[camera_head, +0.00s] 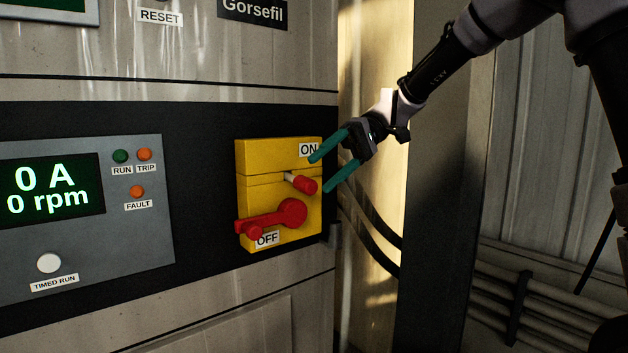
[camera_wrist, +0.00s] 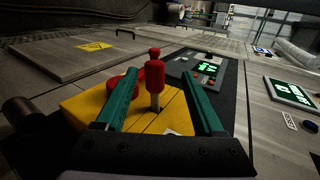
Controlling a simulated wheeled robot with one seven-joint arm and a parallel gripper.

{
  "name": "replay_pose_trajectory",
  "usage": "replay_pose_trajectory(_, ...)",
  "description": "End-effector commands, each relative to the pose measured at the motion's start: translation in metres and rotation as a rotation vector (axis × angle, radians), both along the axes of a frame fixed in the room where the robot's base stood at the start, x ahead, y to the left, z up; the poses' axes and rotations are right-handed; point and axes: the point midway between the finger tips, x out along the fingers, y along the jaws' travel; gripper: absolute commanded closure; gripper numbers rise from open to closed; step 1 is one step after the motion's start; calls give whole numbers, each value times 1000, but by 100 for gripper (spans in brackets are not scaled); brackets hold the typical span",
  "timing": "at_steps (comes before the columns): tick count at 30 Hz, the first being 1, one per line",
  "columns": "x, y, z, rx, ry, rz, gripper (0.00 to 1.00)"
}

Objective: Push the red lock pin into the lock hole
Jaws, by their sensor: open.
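The red lock pin (camera_head: 306,184) sticks out from the yellow switch box (camera_head: 260,158), with part of its pale metal shaft showing behind the red head. A red rotary handle (camera_head: 290,211) sits below it, its lever lying to the left beside the OFF label. My gripper (camera_head: 320,173) is open, with teal fingers just right of and in front of the box. In the wrist view, the red lock pin (camera_wrist: 155,74) stands between the two spread fingers of my gripper (camera_wrist: 160,75), with gaps on both sides. The lock hole itself is not visible.
A grey panel (camera_head: 150,200) with a display reading 0 A and 0 rpm, lamps and a TIMED RUN button (camera_head: 49,263) is left of the box. A dark post (camera_head: 435,200) and pipes (camera_head: 545,305) are at the right. The space before the cabinet looks clear.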

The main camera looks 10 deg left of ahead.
Motion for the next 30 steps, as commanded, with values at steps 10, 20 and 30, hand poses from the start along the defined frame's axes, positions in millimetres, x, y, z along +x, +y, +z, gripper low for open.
replay_pose_trajectory(10, 37, -32, 28, 0, 0, -1, 30)
replay_pose_trajectory(20, 41, -35, 31, 0, 0, 0, 30)
replay_pose_trajectory(30, 31, -72, 30, -141, -105, -121, 30)
